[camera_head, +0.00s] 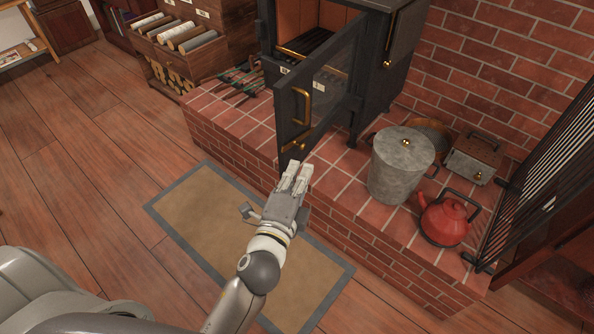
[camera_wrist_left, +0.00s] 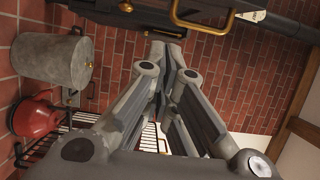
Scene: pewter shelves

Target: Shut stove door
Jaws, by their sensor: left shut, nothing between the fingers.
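The black stove (camera_head: 345,20) stands on the brick hearth at the top of the head view. Its glass-paned door (camera_head: 318,85) is swung open toward me, with a brass handle (camera_head: 303,104) on its face. My left gripper (camera_head: 298,172) is shut and empty, just below the door's lower free corner; I cannot tell if it touches the door. In the left wrist view, the gripper fingers (camera_wrist_left: 172,75) are together and the brass handle (camera_wrist_left: 200,20) shows at the top. My right gripper is not in view.
A metal lidded pot (camera_head: 402,165), a red kettle (camera_head: 447,218) and a small metal box (camera_head: 472,158) stand on the hearth, right of the door. A black rack (camera_head: 535,165) is at the right edge. A tan mat (camera_head: 200,215) lies on the floor.

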